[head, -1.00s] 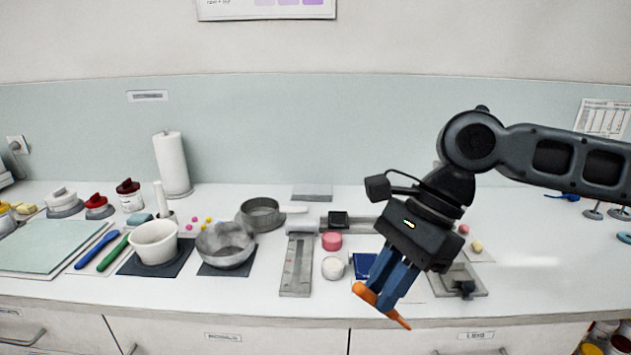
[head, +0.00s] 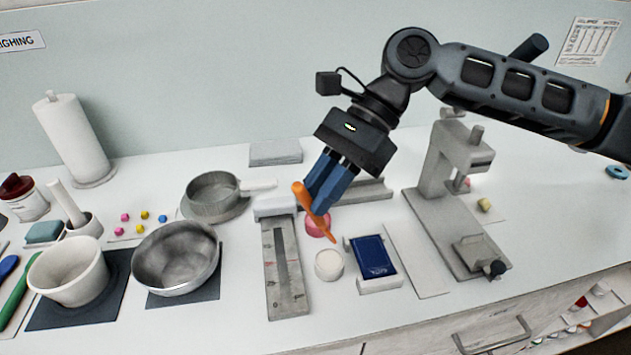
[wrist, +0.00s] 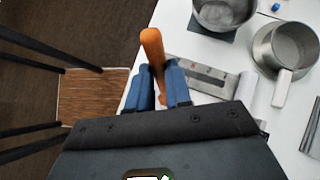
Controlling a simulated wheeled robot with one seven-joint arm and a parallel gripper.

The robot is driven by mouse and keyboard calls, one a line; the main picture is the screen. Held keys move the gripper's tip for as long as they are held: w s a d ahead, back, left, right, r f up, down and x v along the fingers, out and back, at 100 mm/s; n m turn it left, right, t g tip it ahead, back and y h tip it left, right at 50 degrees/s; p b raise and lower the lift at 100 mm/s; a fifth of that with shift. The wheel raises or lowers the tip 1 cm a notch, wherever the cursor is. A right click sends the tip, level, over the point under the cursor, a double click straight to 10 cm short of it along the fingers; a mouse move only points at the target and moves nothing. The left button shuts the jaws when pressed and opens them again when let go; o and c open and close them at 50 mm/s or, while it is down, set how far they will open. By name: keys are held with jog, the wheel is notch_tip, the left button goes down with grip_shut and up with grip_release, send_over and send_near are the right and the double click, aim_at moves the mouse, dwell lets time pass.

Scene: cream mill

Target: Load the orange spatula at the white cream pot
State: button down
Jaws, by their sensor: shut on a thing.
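My gripper (head: 319,203) has blue fingers shut on the orange spatula (head: 300,194). The spatula is tilted, its lower tip pointing down and to the right in the head view. The wrist view also shows the spatula (wrist: 152,48) between my blue fingers (wrist: 159,86). The white cream pot (head: 328,264) is small and round, with a pale top, and stands on the counter below the spatula tip in the head view. The tip looks apart from it, in front of a pink pot (head: 316,229) that it partly hides. The white pot cannot be made out in the wrist view.
A grey slotted plate (head: 287,290) lies left of the white pot and a blue pad (head: 372,256) right of it. A metal bowl (head: 176,258), a white mortar-like bowl (head: 68,272) and a sieve-like pan (head: 214,196) stand left. A grey stand (head: 440,175) rises at right.

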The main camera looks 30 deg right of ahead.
aim_at(321, 219)
jog(key=shift+f+b, duration=2.25)
jog(key=shift+b, duration=0.2)
jog(key=shift+f, duration=0.5)
jog(key=shift+r, duration=0.15)
jog(key=shift+r+p, duration=2.9)
jog(key=shift+p, duration=0.7)
